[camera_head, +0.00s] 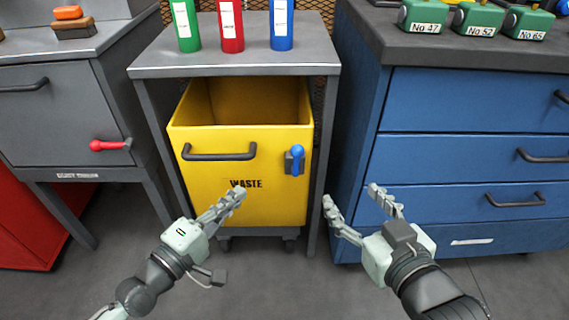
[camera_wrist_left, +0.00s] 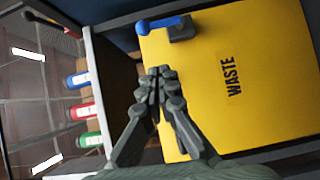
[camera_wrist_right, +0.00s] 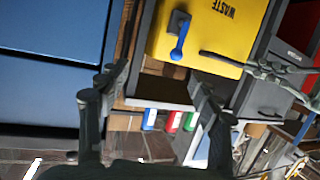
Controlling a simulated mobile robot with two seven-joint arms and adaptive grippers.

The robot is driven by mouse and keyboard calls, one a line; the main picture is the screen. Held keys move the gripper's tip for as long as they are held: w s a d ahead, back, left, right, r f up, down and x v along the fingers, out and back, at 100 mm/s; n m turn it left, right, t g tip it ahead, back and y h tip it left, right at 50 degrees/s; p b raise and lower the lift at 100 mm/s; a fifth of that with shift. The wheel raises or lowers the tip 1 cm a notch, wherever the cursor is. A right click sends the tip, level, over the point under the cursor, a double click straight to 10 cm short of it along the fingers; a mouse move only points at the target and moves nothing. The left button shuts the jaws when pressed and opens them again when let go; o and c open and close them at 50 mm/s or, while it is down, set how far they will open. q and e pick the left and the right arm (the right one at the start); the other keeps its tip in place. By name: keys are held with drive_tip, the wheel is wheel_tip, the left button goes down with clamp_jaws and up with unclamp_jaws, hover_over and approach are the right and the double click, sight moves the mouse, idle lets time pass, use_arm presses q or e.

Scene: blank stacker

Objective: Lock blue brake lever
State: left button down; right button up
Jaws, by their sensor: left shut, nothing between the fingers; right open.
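The blue brake lever (camera_head: 297,158) is on the front of the yellow waste bin (camera_head: 205,190), at its upper right, right of the bin's dark handle. It stands roughly upright on a dark mount. It also shows in the left wrist view (camera_wrist_left: 160,24) and in the right wrist view (camera_wrist_right: 178,52). My left gripper (camera_head: 237,192) is shut and empty, in front of the bin's WASTE lettering, below and left of the lever. My right gripper (camera_head: 351,193) is open and empty, right of the bin and below the lever. Neither gripper appears to touch the lever.
The bin stands on casters under a grey table (camera_head: 235,61) holding green, red and blue bottles. A blue drawer cabinet (camera_head: 470,100) is close on the right. A grey cabinet with a red handle (camera_head: 108,145) stands left. The floor in front is clear.

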sight(296, 161)
use_arm(q)
drive_tip(key=s+d+x, duration=0.1)
drive_tip(key=d+x, duration=0.1)
drive_tip(key=x, duration=1.1)
drive_tip(key=shift+s+p, duration=0.35)
drive_tip(key=shift+p, duration=0.1)
use_arm(e)
drive_tip(key=shift+s+d+f+g+h, duration=0.25)
drive_tip(key=shift+d+f+g, duration=0.15)
drive_tip(key=shift+f, duration=0.25)
drive_tip(key=shift+s+d+f+g+h, duration=0.2)
drive_tip(key=shift+d+f+g, duration=0.15)
drive_tip(key=shift+d+f, duration=0.2)
drive_tip(key=shift+s+d+f+g+h, duration=0.15)
drive_tip(key=shift+d+f+g+h, duration=0.2)
drive_tip(key=shift+f, duration=0.35)
